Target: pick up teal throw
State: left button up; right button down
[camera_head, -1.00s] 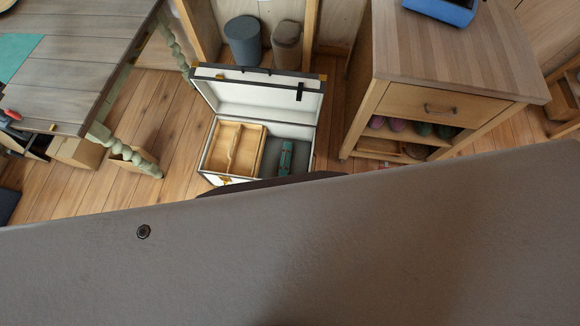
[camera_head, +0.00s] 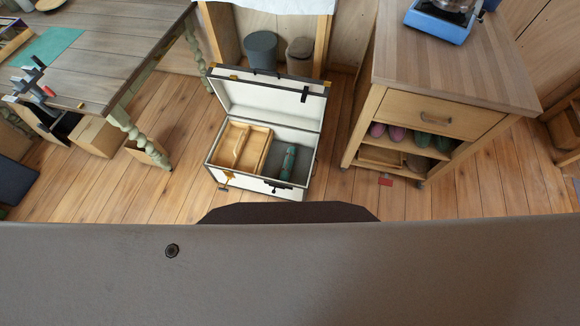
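A small rolled teal bundle (camera_head: 288,162), possibly the teal throw, lies in the right compartment of an open white chest (camera_head: 262,122) with dark edges on the floor. A flat teal sheet (camera_head: 52,48) lies on the grey plank table at the left; it looks more like a mat than a throw, but I cannot tell for sure. Neither of my grippers is in view.
A wooden tray (camera_head: 240,147) fills the chest's left side. The plank table (camera_head: 110,68) stands left, a clamp-like tool (camera_head: 34,82) at its edge. A wooden cabinet (camera_head: 450,65) with a blue stove (camera_head: 440,20) stands right. Floor between (camera_head: 180,190) is clear.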

aim_at(285, 176)
jog(key=i+j+z, duration=0.25)
jog(key=z, duration=0.2)
jog(key=i+j+z, duration=0.2)
jog(key=j+z, duration=0.25)
jog(key=i+j+z, duration=0.15)
jog(key=j+z, duration=0.3)
